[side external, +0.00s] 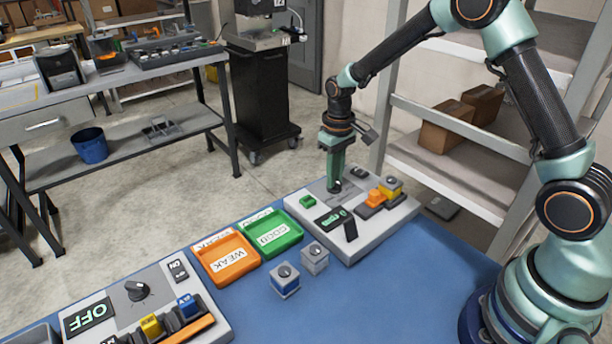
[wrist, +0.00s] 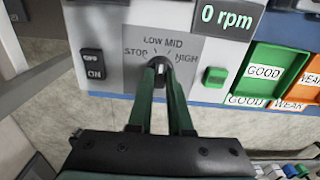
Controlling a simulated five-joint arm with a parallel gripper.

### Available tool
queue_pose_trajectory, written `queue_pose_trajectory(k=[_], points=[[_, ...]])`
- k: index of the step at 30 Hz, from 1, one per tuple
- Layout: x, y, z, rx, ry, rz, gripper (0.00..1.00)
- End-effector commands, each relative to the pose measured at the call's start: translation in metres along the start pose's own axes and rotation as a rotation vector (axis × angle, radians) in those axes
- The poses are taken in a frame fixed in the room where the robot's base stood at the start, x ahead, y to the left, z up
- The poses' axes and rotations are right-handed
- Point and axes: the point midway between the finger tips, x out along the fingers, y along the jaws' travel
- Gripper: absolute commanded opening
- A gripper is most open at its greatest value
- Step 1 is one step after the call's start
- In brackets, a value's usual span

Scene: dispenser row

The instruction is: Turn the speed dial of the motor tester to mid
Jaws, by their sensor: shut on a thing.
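The motor tester (side external: 345,250) is a light grey box on the blue table. Its speed dial (wrist: 160,64) is black, on a grey panel marked STOP, LOW, MID and HIGH. My gripper (wrist: 160,78) points down at the panel and is shut on the dial, one finger on each side; it also shows over the tester in the side view (side external: 335,185). The fingers hide much of the dial, and I cannot tell its exact setting. The display (wrist: 227,17) reads 0 rpm. A black OFF/ON switch (wrist: 92,65) and a green button (wrist: 215,76) flank the dial.
A yellow-sided motor (side external: 391,187) sits on the tester beside an orange block (side external: 375,197). A green GOOD tray (side external: 290,243) and orange WEAK tray (side external: 249,277) stand to the left. Two motors (side external: 285,288) (side external: 314,266) are on the table. Another panel (side external: 195,335) reads OFF.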

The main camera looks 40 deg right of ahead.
Motion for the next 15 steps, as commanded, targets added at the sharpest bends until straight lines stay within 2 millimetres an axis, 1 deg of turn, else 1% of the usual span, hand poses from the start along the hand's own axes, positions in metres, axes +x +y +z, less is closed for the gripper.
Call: queue_pose_trajectory(k=[6,15], points=[[0.0000,0.0001,0.0002,0.173,-0.001,0.000,0.00],[0.0001,0.0002,0.0002,0.326,0.000,0.000,0.00]])
